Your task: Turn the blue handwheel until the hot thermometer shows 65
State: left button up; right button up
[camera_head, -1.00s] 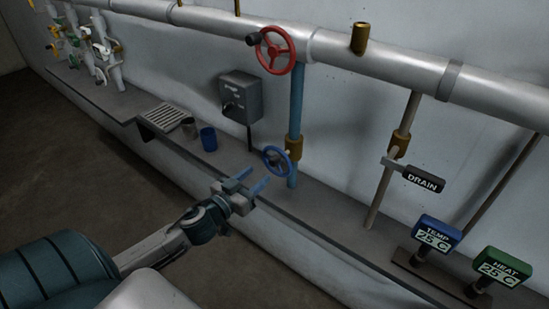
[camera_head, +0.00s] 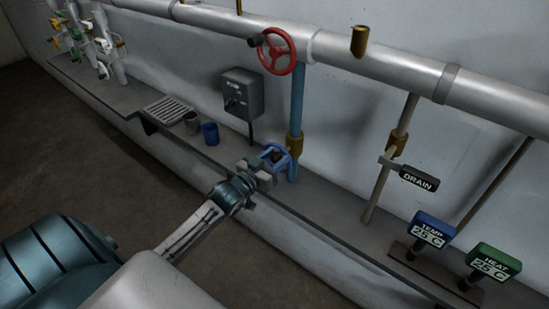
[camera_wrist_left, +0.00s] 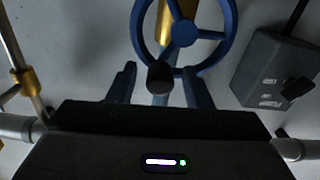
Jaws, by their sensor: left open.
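The blue handwheel (camera_head: 277,156) sits on the blue vertical pipe, low on the wall. In the left wrist view the wheel (camera_wrist_left: 184,33) fills the top middle, with a dark knob (camera_wrist_left: 160,76) at its near rim. My left gripper (camera_head: 268,157) is at the wheel. Its open fingers (camera_wrist_left: 160,84) stand on either side of the knob, apart from it. The blue display (camera_head: 433,230) labelled TEMP reads 25 C. The green display (camera_head: 494,262) labelled HEAT reads 25 C. My right gripper is not seen.
A red handwheel (camera_head: 279,51) is above on the large pipe (camera_head: 400,75). A grey switch box (camera_head: 243,92), a blue cup (camera_head: 210,133) and a grey cup (camera_head: 191,122) are left of the wheel. A DRAIN lever (camera_head: 417,178) is to the right.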

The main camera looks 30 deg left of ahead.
pick_arm(q)
jog(key=c, duration=1)
